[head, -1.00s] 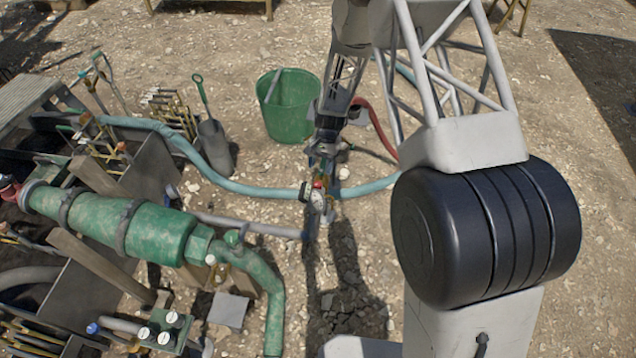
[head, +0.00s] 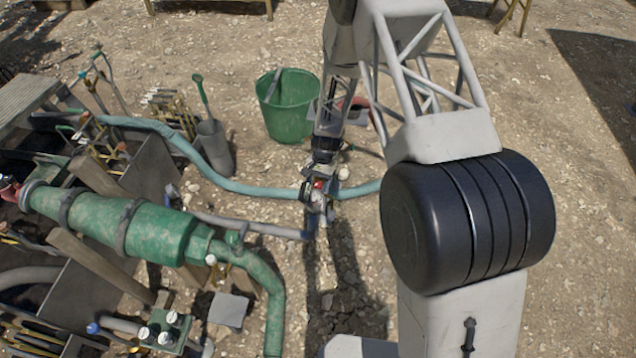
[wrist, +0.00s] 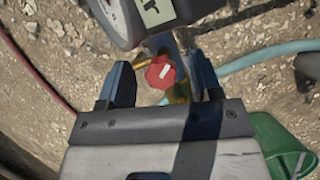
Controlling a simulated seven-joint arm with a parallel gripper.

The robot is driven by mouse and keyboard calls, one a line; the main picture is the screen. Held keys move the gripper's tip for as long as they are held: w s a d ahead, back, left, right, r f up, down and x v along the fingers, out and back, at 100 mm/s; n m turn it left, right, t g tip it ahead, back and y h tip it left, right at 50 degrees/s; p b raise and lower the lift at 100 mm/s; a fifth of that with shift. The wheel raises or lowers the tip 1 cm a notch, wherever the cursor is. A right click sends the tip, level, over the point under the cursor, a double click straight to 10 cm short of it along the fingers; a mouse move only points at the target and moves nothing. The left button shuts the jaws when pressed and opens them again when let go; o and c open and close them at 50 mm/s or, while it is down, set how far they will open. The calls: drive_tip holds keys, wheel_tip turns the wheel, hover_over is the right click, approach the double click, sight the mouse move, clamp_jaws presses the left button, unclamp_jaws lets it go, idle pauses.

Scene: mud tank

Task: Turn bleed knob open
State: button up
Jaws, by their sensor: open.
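The bleed knob appears to be the small red knob (wrist: 160,72) in the wrist view, on a brass-coloured fitting (wrist: 178,92). My gripper (wrist: 162,78) is open, with one blue finger on each side of the red knob. Gaps show between the knob and both fingers, though how deep the fingers reach cannot be told. In the head view the red knob (head: 319,185) is tiny beside my gripper (head: 318,180), which reaches down to the fitting on the hose line. A round grey gauge-like body (wrist: 150,15) stands just beyond the knob.
A teal hose (head: 250,188) runs to the fitting, and a grey pipe (head: 260,228) ends close below it. A green bucket (head: 290,115) stands behind. A large green pump body (head: 150,230) lies at left. Open gravel lies to the right.

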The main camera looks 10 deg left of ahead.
drive_tip(key=c, duration=0.9)
drive_tip(key=shift+n, duration=0.4)
drive_tip(key=shift+n+h, duration=1.1)
drive_tip(key=shift+n, duration=1.5)
drive_tip(key=o, duration=0.9)
drive_tip(key=shift+r, duration=0.1)
